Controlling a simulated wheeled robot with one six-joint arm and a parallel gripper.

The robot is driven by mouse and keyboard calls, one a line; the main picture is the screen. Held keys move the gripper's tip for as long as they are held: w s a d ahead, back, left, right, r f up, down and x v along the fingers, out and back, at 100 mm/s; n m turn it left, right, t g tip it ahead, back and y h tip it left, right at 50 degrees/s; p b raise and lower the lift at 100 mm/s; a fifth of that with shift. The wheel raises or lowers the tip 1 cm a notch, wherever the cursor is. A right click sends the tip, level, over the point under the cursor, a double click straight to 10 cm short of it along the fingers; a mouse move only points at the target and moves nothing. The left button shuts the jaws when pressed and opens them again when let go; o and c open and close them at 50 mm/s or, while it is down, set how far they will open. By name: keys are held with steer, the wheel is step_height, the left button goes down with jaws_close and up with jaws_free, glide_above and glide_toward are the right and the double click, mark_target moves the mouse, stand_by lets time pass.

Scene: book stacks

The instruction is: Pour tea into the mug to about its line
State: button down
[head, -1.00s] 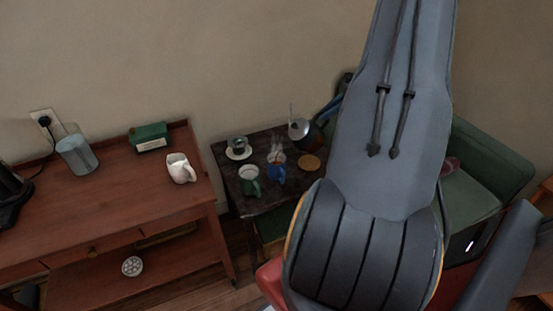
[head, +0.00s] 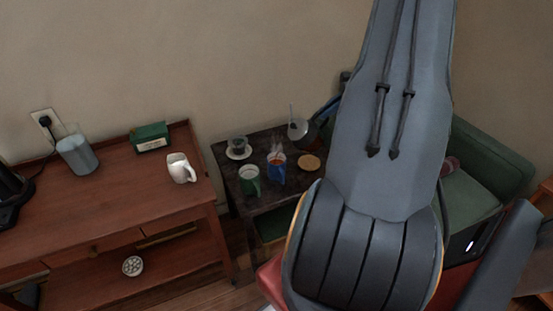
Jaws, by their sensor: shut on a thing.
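A blue mug (head: 276,171) stands on the small dark table, with orange-brown tea and steam at its top. Its line is too small to make out. A green mug (head: 249,182) stands just left of it. A white mug (head: 180,168) stands on the brown wooden cart. My gripper (head: 328,112) shows only in part at the table's back right, beside my large grey arm. It is shut on a pot-like vessel (head: 314,130), mostly hidden, right of and behind the blue mug. No stream is clear now.
The dark table (head: 227,161) also holds a cup on a saucer (head: 238,154), a pale bowl with an upright handle (head: 297,130) and a round tan disc (head: 309,162). A green box (head: 151,136) and grey canister (head: 77,155) stand on the cart (head: 120,204). A green sofa is at right.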

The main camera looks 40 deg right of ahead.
steer(key=shift+a+r, duration=0.15)
steer(key=shift+r, duration=0.15)
stand_by(0.4)
steer(key=s+d+f+m+t+y+b, duration=0.1)
steer(key=d+f+y+b, duration=0.2)
steer(key=d+f+b, duration=0.2)
steer(key=s+d+f+m+t+y+b, duration=0.1)
steer(key=d+f+b, duration=0.4)
steer(key=f+b, duration=0.6)
steer(key=t+y+b, duration=0.1)
steer(key=y+b, duration=0.1)
steer(key=b, duration=0.1)
steer(key=shift+s+d+m+b, duration=0.2)
steer(key=shift+d+m+b, duration=0.1)
steer(key=shift+m, duration=0.1)
stand_by(0.5)
